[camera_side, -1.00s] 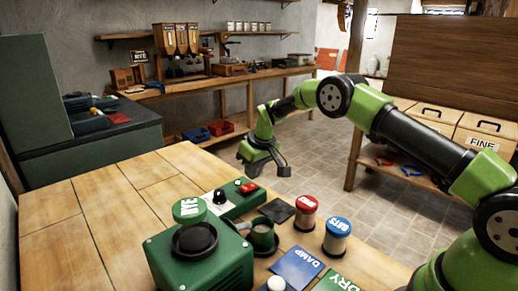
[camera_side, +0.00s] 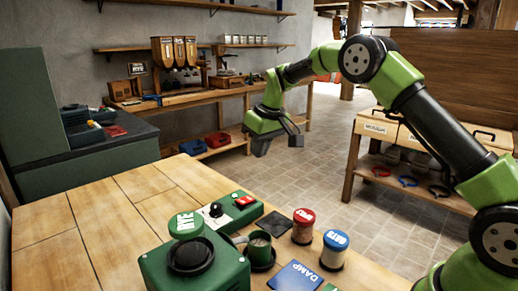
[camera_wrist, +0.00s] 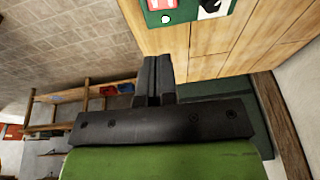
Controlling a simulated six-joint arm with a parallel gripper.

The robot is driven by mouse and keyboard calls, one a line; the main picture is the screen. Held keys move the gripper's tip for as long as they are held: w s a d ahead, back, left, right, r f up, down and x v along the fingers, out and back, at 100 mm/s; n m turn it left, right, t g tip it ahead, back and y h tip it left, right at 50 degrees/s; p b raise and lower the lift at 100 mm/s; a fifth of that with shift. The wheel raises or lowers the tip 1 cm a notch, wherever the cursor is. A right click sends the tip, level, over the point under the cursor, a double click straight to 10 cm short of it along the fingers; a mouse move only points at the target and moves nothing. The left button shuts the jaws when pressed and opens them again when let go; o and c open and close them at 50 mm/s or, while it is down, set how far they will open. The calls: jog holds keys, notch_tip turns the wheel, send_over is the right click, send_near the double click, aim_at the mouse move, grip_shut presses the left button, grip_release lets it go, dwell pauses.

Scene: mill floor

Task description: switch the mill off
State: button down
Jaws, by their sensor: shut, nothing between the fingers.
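The mill (camera_side: 195,268) is a green machine with a round black top at the front of the wooden table. Beside it lies a green control box (camera_side: 232,222) with a black knob (camera_side: 216,209) and a red switch (camera_side: 245,200). In the wrist view the red switch (camera_wrist: 161,4), a pale round spot (camera_wrist: 165,18) and the knob (camera_wrist: 212,7) show at the top edge. Which way the switch is set I cannot tell. My gripper (camera_side: 261,148) is in the air beyond the box, apart from it. In the wrist view its dark fingers (camera_wrist: 153,78) are together and empty.
A green mug (camera_side: 260,246), red-lidded jar (camera_side: 303,228), blue-lidded jar (camera_side: 335,251), dark square (camera_side: 274,223) and blue DAMP card (camera_side: 295,277) lie near the box. The table's left (camera_side: 90,215) is clear.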

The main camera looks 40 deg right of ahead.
aim_at(243, 202)
jog(key=x, duration=0.4)
jog(key=a+x, duration=0.1)
jog(key=x, duration=0.7)
jog(key=shift+s+a+f, duration=0.25)
jog(key=shift+a+f, duration=0.1)
jog(key=shift+f, duration=0.6)
jog(key=shift+a+f, duration=0.15)
jog(key=shift+f, duration=0.1)
